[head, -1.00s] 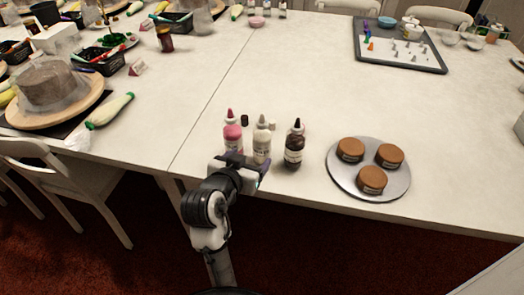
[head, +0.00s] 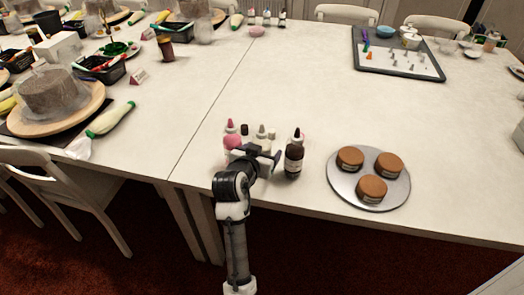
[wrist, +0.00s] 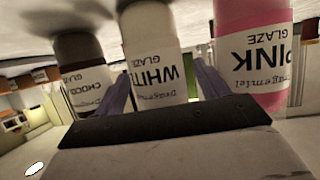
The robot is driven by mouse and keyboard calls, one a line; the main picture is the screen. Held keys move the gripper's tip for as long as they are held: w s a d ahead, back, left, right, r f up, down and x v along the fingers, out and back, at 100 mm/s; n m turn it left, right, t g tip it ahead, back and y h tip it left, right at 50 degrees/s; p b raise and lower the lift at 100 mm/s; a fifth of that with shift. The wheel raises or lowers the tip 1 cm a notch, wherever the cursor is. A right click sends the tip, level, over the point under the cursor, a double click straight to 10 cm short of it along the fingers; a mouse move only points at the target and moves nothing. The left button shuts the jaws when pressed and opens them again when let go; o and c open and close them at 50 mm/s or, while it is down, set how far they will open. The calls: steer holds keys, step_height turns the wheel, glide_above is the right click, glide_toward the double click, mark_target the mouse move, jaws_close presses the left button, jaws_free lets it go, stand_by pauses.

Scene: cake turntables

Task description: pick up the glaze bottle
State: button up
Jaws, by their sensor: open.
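Three glaze bottles stand in a row near the table's front edge. The pink glaze bottle (head: 232,141) is on the left, the white glaze bottle (head: 262,132) in the middle, and the dark chocolate glaze bottle (head: 294,158) on the right. My gripper (head: 267,155) is in front of the white bottle and hides its lower part. In the upside-down wrist view, my open gripper (wrist: 163,72) has one finger on each side of the white bottle (wrist: 152,45). The pink bottle (wrist: 252,45) and chocolate bottle (wrist: 84,72) stand just outside the fingers.
A round metal tray (head: 345,190) with three brown cakes lies right of the bottles. A wrapped cake on a wooden turntable (head: 90,107) is at the left. The table middle is clear.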

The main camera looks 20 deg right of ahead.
steer(key=shift+c, duration=0.4)
steer(key=c, duration=0.7)
steer(key=shift+r, duration=0.1)
step_height(320, 180, up, 20)
steer(key=shift+f, duration=0.1)
